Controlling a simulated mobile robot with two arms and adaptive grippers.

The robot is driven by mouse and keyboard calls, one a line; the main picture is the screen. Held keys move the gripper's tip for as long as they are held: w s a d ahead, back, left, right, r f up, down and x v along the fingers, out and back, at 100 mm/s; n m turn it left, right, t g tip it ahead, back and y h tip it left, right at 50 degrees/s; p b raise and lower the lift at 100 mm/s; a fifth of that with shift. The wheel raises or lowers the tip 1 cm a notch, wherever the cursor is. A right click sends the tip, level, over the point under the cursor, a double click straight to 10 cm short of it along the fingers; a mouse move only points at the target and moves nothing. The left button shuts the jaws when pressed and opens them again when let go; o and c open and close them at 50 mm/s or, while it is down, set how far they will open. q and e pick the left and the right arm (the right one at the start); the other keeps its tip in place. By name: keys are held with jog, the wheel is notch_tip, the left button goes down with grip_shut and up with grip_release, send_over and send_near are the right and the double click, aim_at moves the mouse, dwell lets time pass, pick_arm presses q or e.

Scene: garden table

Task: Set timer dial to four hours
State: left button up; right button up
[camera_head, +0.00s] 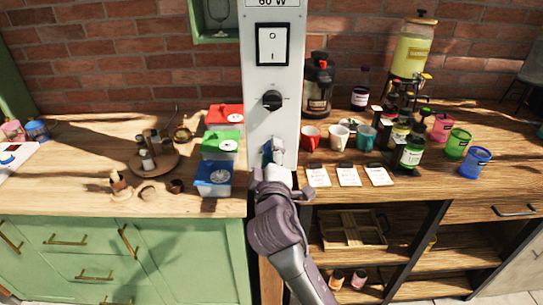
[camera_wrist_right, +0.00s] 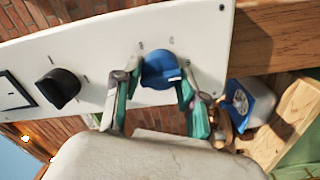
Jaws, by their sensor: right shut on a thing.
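A white control panel (camera_head: 258,110) stands upright in the middle of the head view. Low on it is the blue timer dial (camera_wrist_right: 161,69), which the right wrist view shows between my fingers. My right gripper (camera_head: 272,165) reaches up from below in the head view and covers most of the dial. In the wrist view my right gripper (camera_wrist_right: 158,82) is shut on the blue dial, one finger on each side. The fingers hide parts of the dial and its marks, so its setting cannot be read. My left gripper is not in view.
Above the dial are a black knob (camera_head: 272,100) and a rocker switch (camera_head: 273,45). Boxes with red, green and blue lids (camera_head: 214,175) stand close on the left. Cups, bottles and white cards (camera_head: 348,176) stand on the right counter.

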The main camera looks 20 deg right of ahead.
jog(key=shift+f, duration=0.1)
jog(key=o, duration=1.1)
jog(key=shift+o, duration=0.2)
jog(key=v, duration=1.2)
